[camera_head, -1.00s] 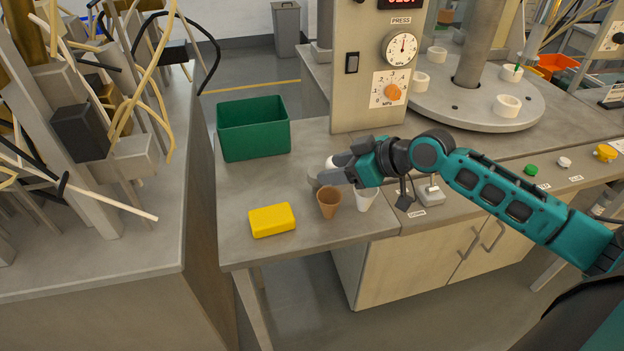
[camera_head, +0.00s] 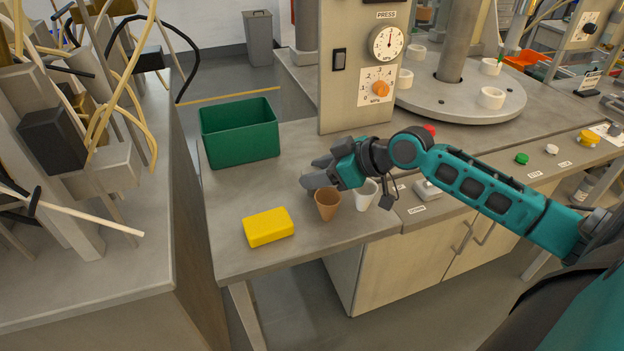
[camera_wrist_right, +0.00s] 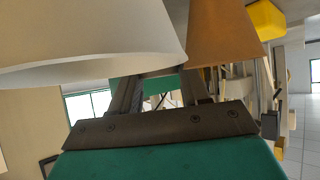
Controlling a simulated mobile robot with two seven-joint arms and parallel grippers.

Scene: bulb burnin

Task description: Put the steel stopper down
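My right gripper (camera_head: 318,172) is low over the bench, just behind the brown cup and the white cup. In the right wrist view its two dark fingers (camera_wrist_right: 160,92) stand apart, and I see through the gap to green and pale background. I make out nothing clamped between them. A grey rounded shape (camera_head: 308,183) shows at the fingertips in the head view. I cannot tell whether it is the steel stopper or a fingertip. The stopper is not clearly seen elsewhere. My left gripper is not in view.
The brown cup (camera_head: 327,206) and white cup (camera_head: 365,197) stand close in front of the gripper; they loom in the wrist view. A yellow block (camera_head: 268,227) lies front left. A green bin (camera_head: 240,145) stands behind left. The press panel (camera_head: 357,75) rises behind. Bare bench lies between bin and block.

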